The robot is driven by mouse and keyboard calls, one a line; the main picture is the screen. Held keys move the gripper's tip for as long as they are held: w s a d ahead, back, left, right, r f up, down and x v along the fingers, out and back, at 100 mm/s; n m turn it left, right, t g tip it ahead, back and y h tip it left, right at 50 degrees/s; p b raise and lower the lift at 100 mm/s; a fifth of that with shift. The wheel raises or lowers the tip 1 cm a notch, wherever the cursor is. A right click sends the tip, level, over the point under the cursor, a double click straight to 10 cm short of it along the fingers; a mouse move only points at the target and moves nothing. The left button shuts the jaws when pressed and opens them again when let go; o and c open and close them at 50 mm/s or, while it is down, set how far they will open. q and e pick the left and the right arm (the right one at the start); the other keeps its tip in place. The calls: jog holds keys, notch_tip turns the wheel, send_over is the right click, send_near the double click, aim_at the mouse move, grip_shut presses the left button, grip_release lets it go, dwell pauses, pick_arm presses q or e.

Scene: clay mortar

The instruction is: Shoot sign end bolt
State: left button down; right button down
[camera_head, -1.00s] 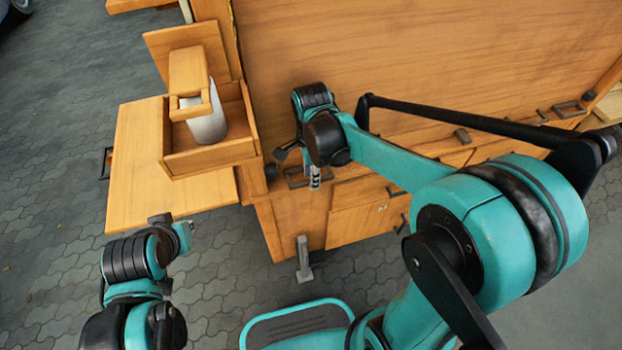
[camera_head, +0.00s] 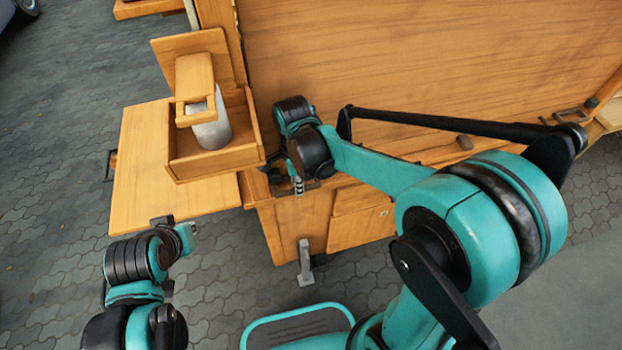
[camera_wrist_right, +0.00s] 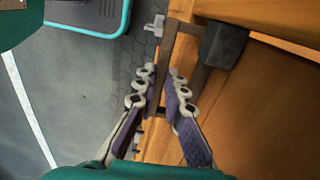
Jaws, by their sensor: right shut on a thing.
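My right gripper (camera_head: 297,184) is at the front left corner of the wooden cart, by a dark metal bolt fitting (camera_head: 312,187) on its edge. In the right wrist view its two padded fingers (camera_wrist_right: 163,78) are close together and shut on a brownish metal bar of the bolt (camera_wrist_right: 186,52). The finger pads partly hide the bar, so I cannot tell how far the bolt is slid. My left gripper (camera_head: 186,236) hangs over the paving at lower left, apart from the cart; its jaws are too small to read.
An open wooden box (camera_head: 205,165) with a pale cylinder (camera_head: 212,128) stands on a side shelf (camera_head: 140,180). A wide wooden panel (camera_head: 430,60) rises behind my right arm. A dark block (camera_wrist_right: 222,45) sits beside the bar.

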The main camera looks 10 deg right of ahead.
jog(key=shift+a, duration=0.4)
jog(key=c, duration=1.6)
grip_release()
jog(key=shift+a, duration=0.1)
notch_tip(320, 180, up, 8)
jog(key=shift+f, duration=0.25)
